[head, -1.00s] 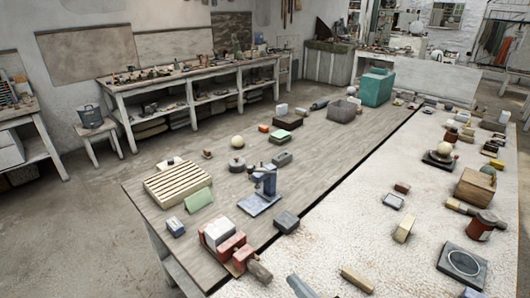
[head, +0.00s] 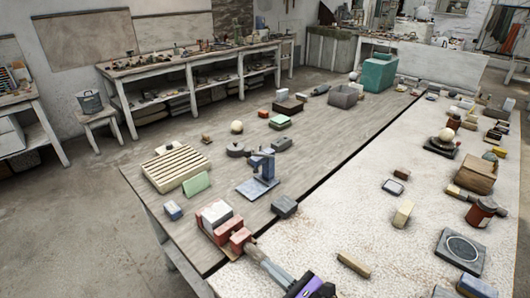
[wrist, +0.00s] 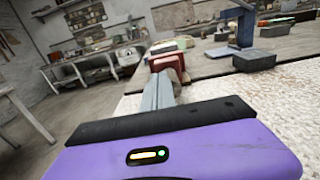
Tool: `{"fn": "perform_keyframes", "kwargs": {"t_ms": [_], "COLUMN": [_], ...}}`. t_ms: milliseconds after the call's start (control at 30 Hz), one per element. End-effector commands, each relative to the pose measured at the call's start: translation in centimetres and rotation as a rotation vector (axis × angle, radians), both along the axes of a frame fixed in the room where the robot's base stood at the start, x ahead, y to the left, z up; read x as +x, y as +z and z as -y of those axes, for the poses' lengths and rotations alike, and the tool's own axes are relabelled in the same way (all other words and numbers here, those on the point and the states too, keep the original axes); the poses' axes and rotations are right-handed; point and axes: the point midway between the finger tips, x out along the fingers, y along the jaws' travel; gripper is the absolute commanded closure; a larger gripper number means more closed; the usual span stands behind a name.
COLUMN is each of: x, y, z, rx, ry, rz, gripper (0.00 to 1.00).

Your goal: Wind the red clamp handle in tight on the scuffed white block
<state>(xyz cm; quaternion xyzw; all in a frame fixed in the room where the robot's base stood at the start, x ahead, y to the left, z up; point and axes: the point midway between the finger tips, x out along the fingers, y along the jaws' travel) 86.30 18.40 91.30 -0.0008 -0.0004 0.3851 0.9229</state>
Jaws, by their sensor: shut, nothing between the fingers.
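The red clamp (head: 240,239) sits at the near corner of the wooden bench, and it also shows in the wrist view (wrist: 165,62). The white block (head: 213,211) lies between its red jaws at the left. The clamp's handle end points toward me and is mostly hidden behind my fingers in the head view. My gripper (head: 256,253) is shut and empty, its grey fingers pointing at the handle end. In the wrist view the fingers (wrist: 158,88) overlap the handle end; I cannot tell whether they touch it.
A blue stand (head: 263,172) and a dark grey block (head: 284,207) stand just beyond the clamp. A slatted wooden rack (head: 175,167) and a green wedge (head: 196,184) lie behind it. A tan bar (head: 353,264) lies on the pale table to the right.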

Motion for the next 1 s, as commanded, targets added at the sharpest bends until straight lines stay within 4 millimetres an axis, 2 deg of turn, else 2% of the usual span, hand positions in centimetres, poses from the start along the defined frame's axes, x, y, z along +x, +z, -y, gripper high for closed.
{"fn": "perform_keyframes", "kwargs": {"t_ms": [333, 1000], "x": [1.03, 1.01], "y": [0.08, -0.27], "z": [-1.14, -0.85], "rx": [-0.001, 0.001], "ry": [0.001, -0.002], "rz": [0.001, -0.002], "gripper": [1.0, 1.0]}}
